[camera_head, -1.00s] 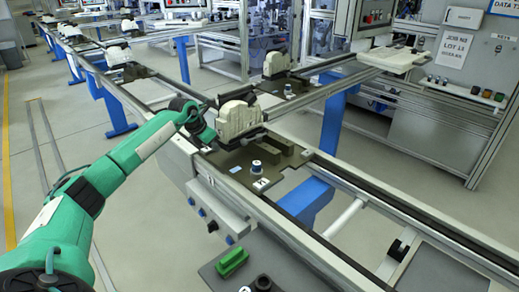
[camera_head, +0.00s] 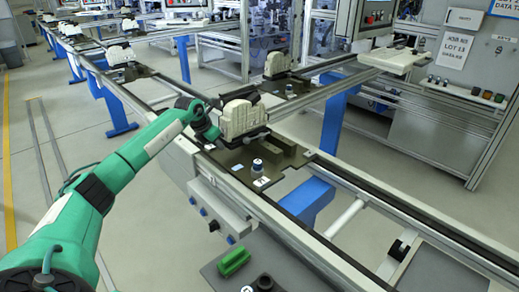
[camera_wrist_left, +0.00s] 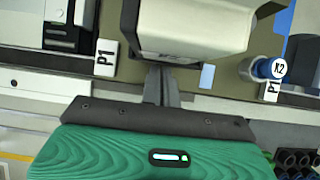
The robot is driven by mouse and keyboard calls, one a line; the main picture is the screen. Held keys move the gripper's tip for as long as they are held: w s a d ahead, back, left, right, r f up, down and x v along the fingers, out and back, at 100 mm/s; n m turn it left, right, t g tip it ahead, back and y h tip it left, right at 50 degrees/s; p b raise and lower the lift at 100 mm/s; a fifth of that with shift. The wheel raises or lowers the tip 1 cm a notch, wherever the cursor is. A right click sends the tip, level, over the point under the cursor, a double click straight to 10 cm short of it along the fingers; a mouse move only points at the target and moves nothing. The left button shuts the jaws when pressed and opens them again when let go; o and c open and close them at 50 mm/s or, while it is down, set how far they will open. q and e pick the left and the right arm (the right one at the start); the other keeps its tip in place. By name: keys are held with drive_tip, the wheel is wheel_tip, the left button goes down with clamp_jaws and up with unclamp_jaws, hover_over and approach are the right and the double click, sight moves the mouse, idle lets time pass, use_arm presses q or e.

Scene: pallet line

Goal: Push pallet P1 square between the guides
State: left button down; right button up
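Pallet P1 (camera_head: 232,157) is a dark olive plate on the near conveyor. It carries a cream-white block (camera_head: 243,117) and a blue-topped knob (camera_head: 257,165). In the left wrist view, P1 labels mark its near edge, and the knob (camera_wrist_left: 268,68) reads K2. My left gripper (camera_head: 213,131) is at the pallet's near left side, beside the white block. In the wrist view its fingers (camera_wrist_left: 161,77) are together with nothing between them, and their tips reach the pallet's near edge under the block; contact is unclear. I cannot pick out the guides for certain. My right gripper is not in view.
The conveyor's rails (camera_head: 401,216) run on to the lower right, with open frame there. A box with buttons (camera_head: 216,212) hangs on the near side. A green part (camera_head: 234,262) lies on a grey panel in front. Another loaded pallet (camera_head: 288,85) stands behind.

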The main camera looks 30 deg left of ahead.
use_arm(q)
drive_tip(key=shift+w+d+r+t, duration=0.3)
drive_tip(key=shift+w+d+r, duration=0.15)
drive_tip(key=shift+w+r, duration=0.25)
drive_tip(key=shift+w, duration=0.2)
idle(0.7)
drive_tip(key=shift+s+a+r+p, duration=0.1)
drive_tip(key=shift+s+r+p, duration=0.05)
drive_tip(key=shift+r+p, duration=0.5)
drive_tip(key=shift+p+v, duration=0.45)
drive_tip(key=shift+v, duration=0.4)
drive_tip(key=shift+s+r, duration=0.45)
drive_tip(key=shift+s, duration=0.35)
drive_tip(key=shift+s+a, duration=0.3)
drive_tip(key=shift+s, duration=0.2)
